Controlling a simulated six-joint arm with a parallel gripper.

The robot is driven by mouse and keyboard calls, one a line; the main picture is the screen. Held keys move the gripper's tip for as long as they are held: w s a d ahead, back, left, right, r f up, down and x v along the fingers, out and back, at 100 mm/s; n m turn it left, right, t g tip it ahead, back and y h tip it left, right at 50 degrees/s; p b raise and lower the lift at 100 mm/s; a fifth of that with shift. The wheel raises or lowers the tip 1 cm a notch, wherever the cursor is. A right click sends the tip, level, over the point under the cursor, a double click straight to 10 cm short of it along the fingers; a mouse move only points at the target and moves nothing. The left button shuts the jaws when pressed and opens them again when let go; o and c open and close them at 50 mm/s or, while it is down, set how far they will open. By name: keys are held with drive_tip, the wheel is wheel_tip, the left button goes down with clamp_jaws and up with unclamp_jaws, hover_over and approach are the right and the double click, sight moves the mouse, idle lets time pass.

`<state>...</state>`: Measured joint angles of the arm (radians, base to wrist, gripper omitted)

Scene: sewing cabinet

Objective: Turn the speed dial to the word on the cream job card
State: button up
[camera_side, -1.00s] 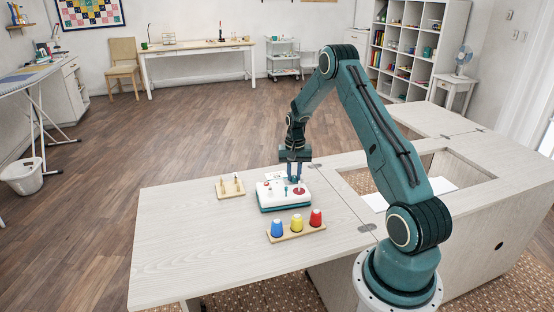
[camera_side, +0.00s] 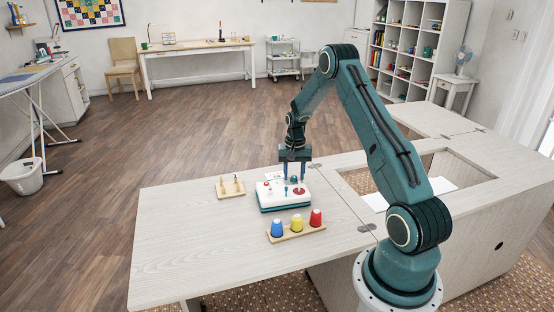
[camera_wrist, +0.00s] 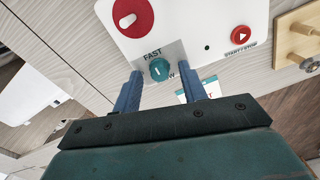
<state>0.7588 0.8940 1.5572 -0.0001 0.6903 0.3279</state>
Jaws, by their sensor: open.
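A white control box (camera_side: 270,196) with a teal base stands on the pale table. Its teal speed dial (camera_wrist: 159,69) carries a short white mark. The word FAST is printed above the dial in the wrist view, and a partly hidden word ending in OW is below it. My gripper (camera_side: 297,179) is open above the box, with one blue finger on each side of the dial and nothing held. A pale card (camera_wrist: 186,96) with a teal edge is mostly hidden behind the right finger and palm; its word cannot be read.
The box also has a large red dial (camera_wrist: 133,17) with a white grip and a red START/STOP button (camera_wrist: 241,35). A wooden peg stand (camera_side: 230,188) is left of the box. A rack (camera_side: 297,233) with blue, yellow and red pieces is in front. The table's left part is clear.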

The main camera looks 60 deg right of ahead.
sight(293, 176)
wheel_tip(293, 176, up, 14)
drive_tip(key=shift+f, duration=0.15)
idle(0.5)
drive_tip(key=shift+a, duration=0.1)
drive_tip(key=s+a+r+n+t+h, duration=0.1)
drive_tip(key=s+a+r+n, duration=0.15)
drive_tip(key=a+r, duration=0.7)
drive_tip(key=s+a+r+n+t, duration=0.1)
drive_tip(key=a+r+n+t, duration=0.15)
drive_tip(key=a+r, duration=0.65)
drive_tip(key=s+a+f+n+t+y, duration=0.1)
drive_tip(key=s+a+n, duration=0.6)
drive_tip(key=s+a, duration=1)
drive_tip(key=shift+a+f+t, duration=0.25)
drive_tip(key=shift+f+t, duration=0.3)
drive_tip(key=shift+f, duration=0.05)
